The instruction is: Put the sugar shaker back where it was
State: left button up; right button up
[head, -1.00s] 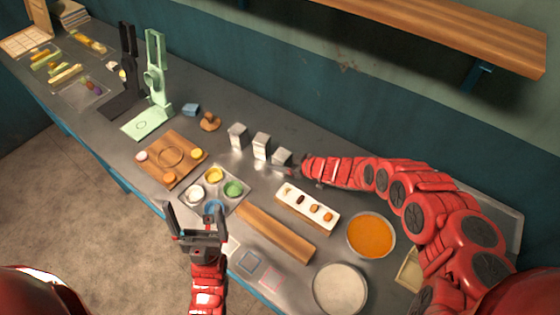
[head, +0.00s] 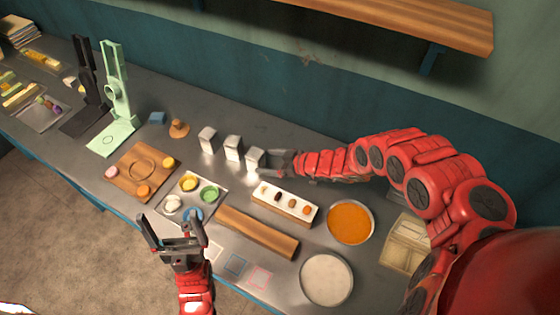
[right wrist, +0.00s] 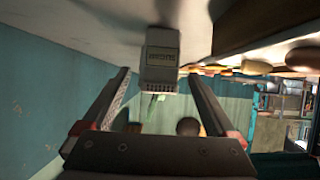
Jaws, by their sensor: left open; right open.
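Three pale, blocky shakers stand in a row at the back of the counter: a left one (head: 207,140), a middle one (head: 233,148) and a right one (head: 255,156). My right gripper (head: 272,163) is open at the right side of the right shaker. In the right wrist view this shaker (right wrist: 161,50) stands between and just beyond the open fingers (right wrist: 158,95); it bears a small dark label that I cannot read surely. Whether a finger touches it is unclear. My left gripper (head: 166,236) is open and empty near the counter's front edge.
A white tray of small round pieces (head: 284,204), an orange-filled bowl (head: 350,222) and a pale bowl (head: 326,279) lie right of the shakers. A wooden board (head: 256,231) and a tray of coloured cups (head: 178,212) lie in front. Bare counter lies behind the shakers.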

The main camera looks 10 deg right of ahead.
jog(key=p+v, duration=0.1)
jog(key=v, duration=0.4)
jog(key=shift+r, duration=0.1)
jog(key=shift+s+a, duration=0.1)
dwell(0.5)
